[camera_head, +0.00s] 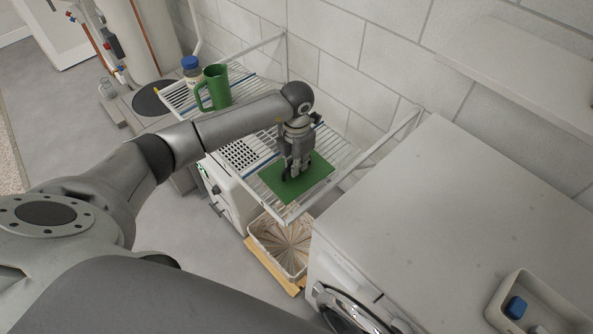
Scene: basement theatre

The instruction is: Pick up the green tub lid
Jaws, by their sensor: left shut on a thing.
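The green tub lid (317,176) is a flat green rectangle at the front end of the white wire shelf (344,153). My left gripper (290,172) points down over the lid's left part and is shut on it. The fingertips hide the part of the lid where they meet it. I cannot tell whether the lid is lifted clear of the wires or still touching them. My right gripper is not in view.
A green pitcher (217,88) and a blue-capped jar (191,72) stand at the shelf's far end. A white washer (440,215) is at the right, its top mostly clear. A tray with a blue block (516,307) sits on its corner. A basket (287,248) stands below the shelf.

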